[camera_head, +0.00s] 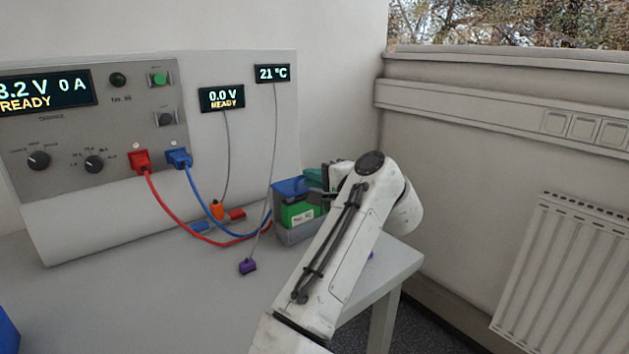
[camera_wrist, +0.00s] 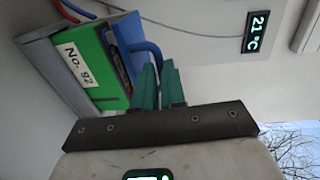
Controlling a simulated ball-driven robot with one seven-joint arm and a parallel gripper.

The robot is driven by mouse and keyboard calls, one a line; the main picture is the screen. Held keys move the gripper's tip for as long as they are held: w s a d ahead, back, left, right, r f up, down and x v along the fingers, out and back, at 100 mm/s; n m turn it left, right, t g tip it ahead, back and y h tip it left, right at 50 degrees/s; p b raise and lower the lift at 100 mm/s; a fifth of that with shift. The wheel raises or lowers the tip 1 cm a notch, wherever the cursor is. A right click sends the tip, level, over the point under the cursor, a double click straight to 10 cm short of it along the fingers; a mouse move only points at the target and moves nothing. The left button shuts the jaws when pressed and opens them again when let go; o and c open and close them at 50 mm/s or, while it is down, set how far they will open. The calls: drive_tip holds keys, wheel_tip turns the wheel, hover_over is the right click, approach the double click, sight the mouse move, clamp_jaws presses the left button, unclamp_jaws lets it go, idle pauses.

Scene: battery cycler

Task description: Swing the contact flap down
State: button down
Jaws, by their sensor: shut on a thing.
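The contact flap (camera_head: 288,187) is blue and stands raised at the back of a grey holder (camera_head: 297,235). A green battery (camera_head: 298,214) sits in the holder. In the wrist view, the battery (camera_wrist: 90,65) has a white label reading "No. 92", and the flap (camera_wrist: 130,40) stands behind it with a curved blue handle (camera_wrist: 150,48). My gripper (camera_wrist: 158,68) has green fingers shut on the flap's handle, close together at its end. In the head view, my gripper (camera_head: 318,180) is at the holder's upper right, partly hidden by my arm.
The cycler panel (camera_head: 115,200) stands at the back left, with red (camera_head: 185,225) and blue (camera_head: 215,217) cables running toward the holder. A purple probe (camera_head: 248,266) and an orange plug (camera_head: 217,209) are on thin leads. The table (camera_head: 130,300) is clear in front; its right edge is close.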

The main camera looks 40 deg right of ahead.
drive_tip(key=shift+f, duration=0.5)
drive_tip(key=c, duration=1.5)
unclamp_jaws()
drive_tip(key=shift+s, duration=0.15)
drive_tip(key=s, duration=0.3)
drive_tip(key=s+r, duration=0.1)
drive_tip(key=s, duration=0.6)
drive_tip(key=shift+s+d+r, duration=0.2)
drive_tip(key=shift+s+r, duration=0.05)
drive_tip(key=shift+r, duration=0.15)
